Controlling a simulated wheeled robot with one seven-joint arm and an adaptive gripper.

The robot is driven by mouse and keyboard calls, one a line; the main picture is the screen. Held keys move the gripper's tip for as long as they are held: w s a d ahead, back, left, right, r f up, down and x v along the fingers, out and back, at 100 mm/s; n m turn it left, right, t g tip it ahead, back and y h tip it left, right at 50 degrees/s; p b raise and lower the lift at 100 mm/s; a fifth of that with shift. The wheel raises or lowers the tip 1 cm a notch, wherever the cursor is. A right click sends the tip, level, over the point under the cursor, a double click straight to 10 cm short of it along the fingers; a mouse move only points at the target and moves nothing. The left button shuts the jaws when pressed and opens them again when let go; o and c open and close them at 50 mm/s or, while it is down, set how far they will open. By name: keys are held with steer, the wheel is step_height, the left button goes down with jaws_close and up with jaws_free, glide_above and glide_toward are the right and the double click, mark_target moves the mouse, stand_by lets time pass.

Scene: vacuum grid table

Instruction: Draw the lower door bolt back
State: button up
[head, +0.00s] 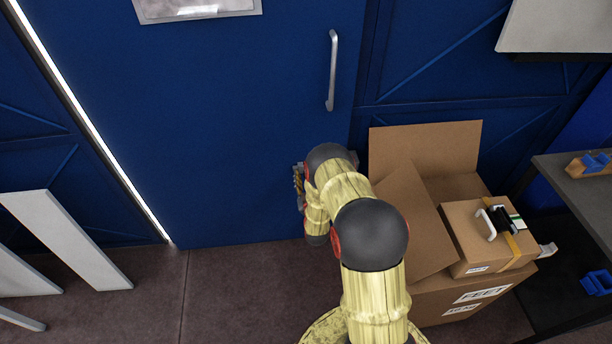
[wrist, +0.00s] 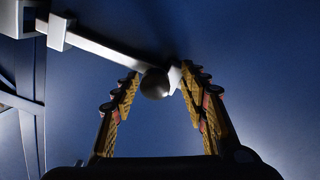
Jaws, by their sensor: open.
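The lower door bolt (wrist: 107,52) shows in the wrist view as a grey metal rod running from brackets at the upper left to a round knob (wrist: 155,84). The knob lies between the fingertips of my gripper (wrist: 160,85), which is open, with a finger on each side of it. I cannot tell whether either finger touches the knob. The blue door (head: 220,130) carries a vertical silver handle (head: 332,72) in the head view. There my gripper (head: 298,187) is low at the door, mostly hidden by my arm, and the bolt is hidden.
Open cardboard boxes (head: 425,150) stand right of my arm against the blue wall, with a smaller taped box (head: 465,245) on top. A grey table (head: 580,185) is at the far right. White panels (head: 75,240) lean at the left. The floor (head: 235,290) left of my arm is clear.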

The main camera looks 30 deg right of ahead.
steer(key=v, duration=1.2)
stand_by(0.4)
